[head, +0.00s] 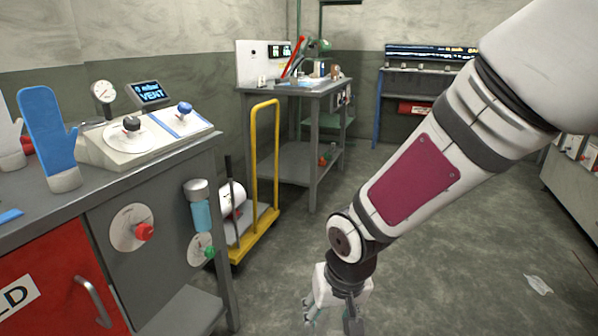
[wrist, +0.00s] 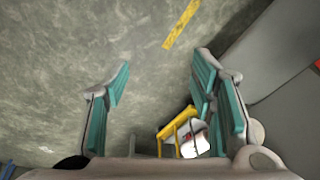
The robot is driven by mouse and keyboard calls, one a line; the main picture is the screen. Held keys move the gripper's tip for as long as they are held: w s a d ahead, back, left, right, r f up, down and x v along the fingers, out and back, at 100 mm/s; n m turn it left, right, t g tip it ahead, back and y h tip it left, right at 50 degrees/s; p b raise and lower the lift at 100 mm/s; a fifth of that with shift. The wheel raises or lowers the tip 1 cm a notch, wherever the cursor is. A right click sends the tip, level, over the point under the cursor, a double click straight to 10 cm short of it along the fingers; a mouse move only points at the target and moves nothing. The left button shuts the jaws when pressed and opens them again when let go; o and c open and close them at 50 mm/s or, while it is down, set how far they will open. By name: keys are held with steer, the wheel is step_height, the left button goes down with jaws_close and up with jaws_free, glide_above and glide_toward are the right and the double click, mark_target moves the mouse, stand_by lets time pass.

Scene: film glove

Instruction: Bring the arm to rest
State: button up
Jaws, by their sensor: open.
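My arm reaches down from the upper right in the head view. My gripper (head: 330,318) hangs low over the open floor, right of the workbench and partly cut off by the bottom edge. In the wrist view my gripper (wrist: 160,90) shows its teal-padded fingers spread wide, with nothing between them but concrete floor further off. It touches nothing that I can see.
The workbench (head: 190,155) at left bears a blue glove (head: 48,130) and a control panel (head: 100,150). A yellow-framed trolley (head: 254,160) stands behind it, near a second table (head: 315,92). The floor (head: 450,270) at right is mostly clear, with a scrap (head: 538,285) on it.

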steer(key=s+d+r+m+h, duration=0.1)
steer(key=s+d+r+h, duration=0.2)
steer(key=s+d+r, duration=0.75)
steer(key=s+d+r+g+y, duration=0.1)
steer(key=s+r, duration=0.2)
steer(key=s, duration=0.4)
steer(key=s+d+r+g+y, duration=0.1)
steer(key=s+d+r, duration=0.15)
steer(key=s, duration=0.55)
step_height(320, 180, up, 30)
steer(key=t+p, duration=0.4)
steer(key=p, duration=2.4)
steer(key=shift+w+m, duration=0.25)
steer(key=shift+m, duration=0.05)
steer(key=shift+a+r, duration=0.1)
